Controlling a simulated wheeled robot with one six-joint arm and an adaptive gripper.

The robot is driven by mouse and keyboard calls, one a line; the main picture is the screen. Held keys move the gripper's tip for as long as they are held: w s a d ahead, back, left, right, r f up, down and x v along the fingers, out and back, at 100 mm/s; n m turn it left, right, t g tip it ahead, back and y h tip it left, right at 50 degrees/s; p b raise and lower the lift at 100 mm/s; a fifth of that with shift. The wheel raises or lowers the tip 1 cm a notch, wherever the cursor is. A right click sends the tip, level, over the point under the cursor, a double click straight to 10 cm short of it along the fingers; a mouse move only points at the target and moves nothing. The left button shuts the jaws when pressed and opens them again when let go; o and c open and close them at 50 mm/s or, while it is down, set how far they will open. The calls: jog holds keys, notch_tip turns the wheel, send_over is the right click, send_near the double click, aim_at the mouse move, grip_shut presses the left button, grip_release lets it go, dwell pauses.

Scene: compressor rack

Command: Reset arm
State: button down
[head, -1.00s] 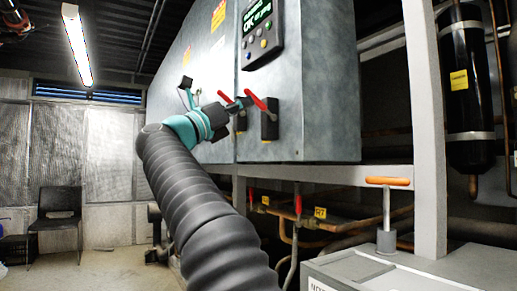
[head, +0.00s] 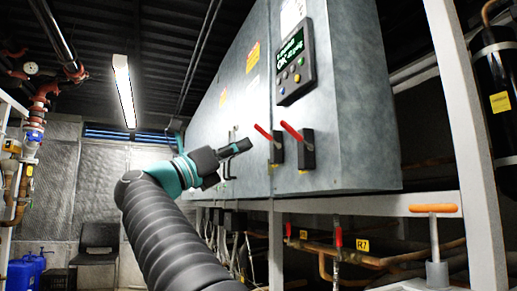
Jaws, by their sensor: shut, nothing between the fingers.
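My gripper (head: 238,148) is at the end of my arm in the middle of the head view. It is shut and holds nothing. It stands in front of the grey cabinet (head: 355,140), to the left of two switches with red handles. The left red handle (head: 263,132) and the right red handle (head: 292,131) both slant up to the left. A gap shows between my gripper and the left handle. Part of the cabinet front behind my gripper is hidden.
A control panel (head: 295,65) with a green-lit screen sits on the cabinet above the handles. An orange T-handle (head: 433,208) stands at the lower right beside a grey post (head: 468,140). Pipes with red valves run below the cabinet. A chair (head: 97,240) stands at the far left back.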

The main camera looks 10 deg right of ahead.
jog(key=shift+s+a+f, duration=0.15)
jog(key=shift+s+a, duration=0.1)
jog(key=shift+a, duration=0.4)
